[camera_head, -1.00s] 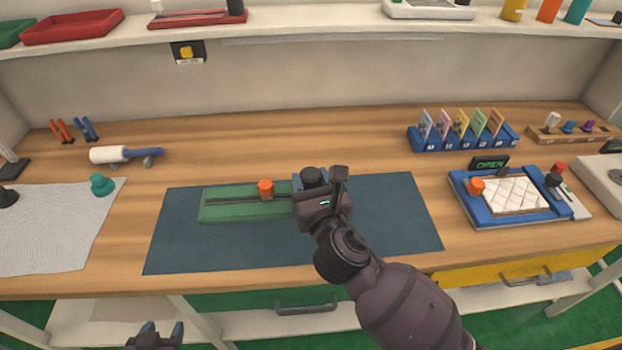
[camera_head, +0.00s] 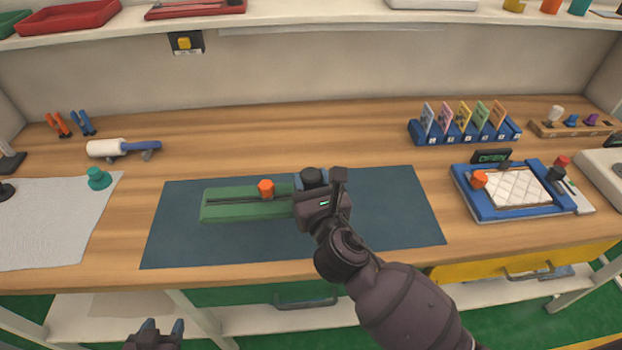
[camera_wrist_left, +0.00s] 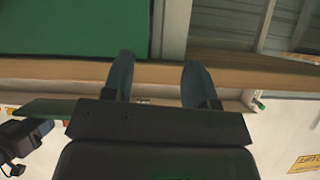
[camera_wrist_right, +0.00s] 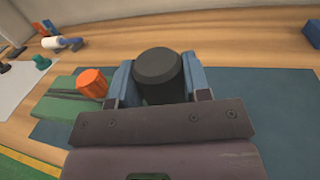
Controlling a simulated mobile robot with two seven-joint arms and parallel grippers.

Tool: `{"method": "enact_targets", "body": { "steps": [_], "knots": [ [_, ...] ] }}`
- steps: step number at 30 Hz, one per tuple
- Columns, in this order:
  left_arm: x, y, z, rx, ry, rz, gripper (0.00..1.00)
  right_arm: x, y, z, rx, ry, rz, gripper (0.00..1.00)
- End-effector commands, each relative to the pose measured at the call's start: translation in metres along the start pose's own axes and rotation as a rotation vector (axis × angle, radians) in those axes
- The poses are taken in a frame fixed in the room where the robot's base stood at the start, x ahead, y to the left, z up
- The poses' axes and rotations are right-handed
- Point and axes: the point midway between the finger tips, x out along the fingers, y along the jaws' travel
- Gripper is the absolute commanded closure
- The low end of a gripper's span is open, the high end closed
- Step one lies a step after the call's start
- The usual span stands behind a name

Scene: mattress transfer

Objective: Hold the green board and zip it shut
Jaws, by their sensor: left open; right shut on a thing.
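The green board (camera_head: 225,212) lies on the dark blue mat with a dark slot along its length. An orange knob (camera_head: 266,188) stands on the slot, left of my right gripper. My right gripper (camera_head: 312,181) is shut on a black knob (camera_wrist_right: 160,68) at the board's right end; its blue fingers flank the knob in the right wrist view. My right gripper hides that end of the board. My left gripper (camera_head: 163,326) is open and empty, low in front of the table edge; its two fingers stand apart in the left wrist view (camera_wrist_left: 160,75).
The blue mat (camera_head: 400,215) has free room around the board. A blue-framed quilted pad (camera_head: 515,190) and a card rack (camera_head: 465,132) stand to the right. A white roller (camera_head: 106,149) and a teal knob (camera_head: 98,178) on a pale sheet are at left.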

Motion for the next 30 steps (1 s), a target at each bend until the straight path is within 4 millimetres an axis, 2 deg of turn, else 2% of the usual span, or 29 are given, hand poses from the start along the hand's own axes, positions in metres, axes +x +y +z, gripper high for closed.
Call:
{"method": "enact_targets", "body": {
  "steps": [30],
  "knots": [
    [0.008, 0.002, 0.016, 0.001, -0.008, 0.001, 0.47, 0.0, 0.0, -0.024, 0.001, -0.002, 0.001, 0.97]
  ]
}}
